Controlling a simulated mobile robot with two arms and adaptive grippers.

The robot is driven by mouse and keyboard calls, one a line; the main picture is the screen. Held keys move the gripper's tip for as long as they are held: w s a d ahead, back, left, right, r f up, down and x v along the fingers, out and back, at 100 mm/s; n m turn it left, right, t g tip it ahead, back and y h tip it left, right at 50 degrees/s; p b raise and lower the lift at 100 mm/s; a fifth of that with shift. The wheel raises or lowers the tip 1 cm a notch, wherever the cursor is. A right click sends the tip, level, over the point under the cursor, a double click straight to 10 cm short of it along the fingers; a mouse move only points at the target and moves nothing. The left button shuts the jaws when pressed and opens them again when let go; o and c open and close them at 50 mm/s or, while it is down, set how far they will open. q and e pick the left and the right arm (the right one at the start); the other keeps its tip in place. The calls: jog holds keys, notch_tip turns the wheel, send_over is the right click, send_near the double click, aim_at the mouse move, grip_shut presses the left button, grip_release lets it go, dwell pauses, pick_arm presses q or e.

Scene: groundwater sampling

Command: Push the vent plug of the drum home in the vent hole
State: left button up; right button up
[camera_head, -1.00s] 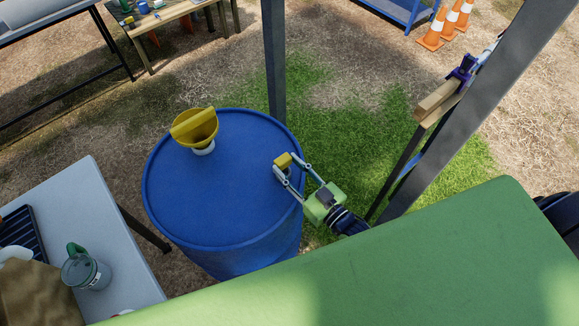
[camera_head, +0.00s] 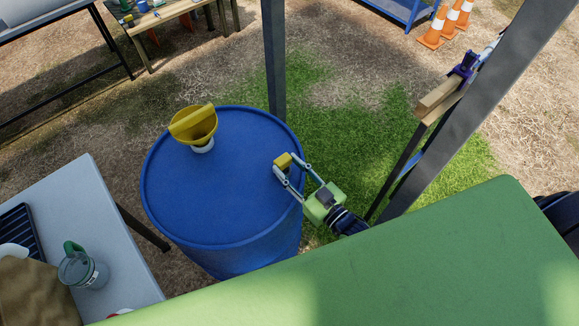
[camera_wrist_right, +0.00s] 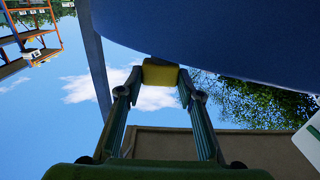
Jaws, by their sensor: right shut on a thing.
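The blue drum (camera_head: 215,195) stands upright in the middle of the head view; its wall or top fills the upper right of the right wrist view (camera_wrist_right: 230,35). My right gripper (camera_head: 282,167) is at the right side of the drum's top, its fingers shut on the yellow vent plug (camera_head: 283,160). The plug also shows between the fingertips in the right wrist view (camera_wrist_right: 160,73), close to the drum. The vent hole is hidden; I cannot tell how deep the plug sits. My left gripper is not in view.
A yellow funnel (camera_head: 194,123) stands in a white collar at the drum's far left. A grey table (camera_head: 110,230) with a lidded jug (camera_head: 82,268) is at left. A dark post (camera_head: 275,70) rises behind the drum, and a slanted one (camera_head: 450,110) is at right.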

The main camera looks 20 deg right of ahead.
jog(key=shift+f+b, duration=0.7)
jog(key=shift+f, duration=0.15)
jog(key=o, duration=1)
jog(key=v, duration=1.2)
